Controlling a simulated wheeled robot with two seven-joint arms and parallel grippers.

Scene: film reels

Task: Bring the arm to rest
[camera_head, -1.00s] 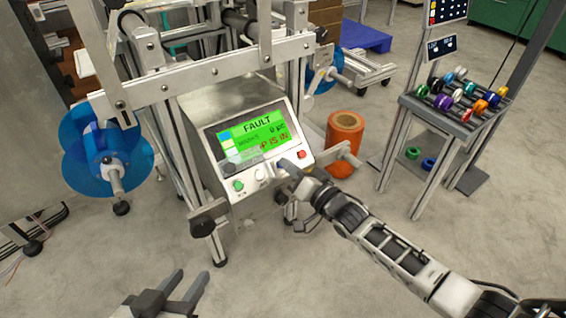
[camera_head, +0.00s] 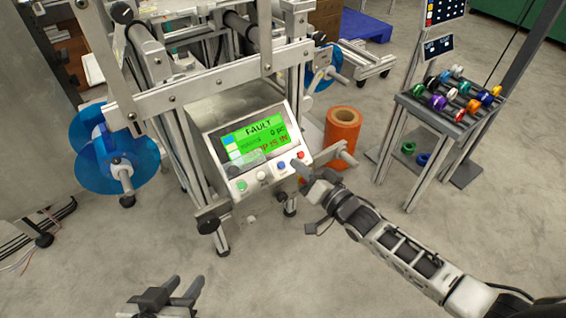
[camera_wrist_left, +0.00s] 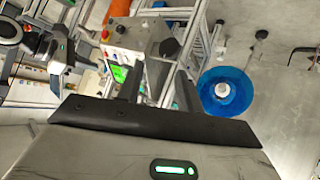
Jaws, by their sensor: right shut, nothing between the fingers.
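My right arm reaches in from the lower right in the head view. Its gripper (camera_head: 298,167) is shut and empty, its tip close to the lower right corner of the control panel (camera_head: 207,150). The panel's green screen (camera_head: 258,137) reads FAULT. Its green, white, blue (camera_head: 281,166) and red (camera_head: 300,155) buttons all show; whether the tip touches the panel I cannot tell. My left gripper (camera_head: 184,290) is at the bottom left, open and empty over the floor. Its two fingers stand apart in the left wrist view (camera_wrist_left: 155,88).
The machine frame (camera_head: 200,85) carries a blue reel (camera_head: 90,165) at left. An orange roll (camera_head: 342,130) stands right of the panel. A rack (camera_head: 450,122) with several coloured spools is further right. The floor in front is clear.

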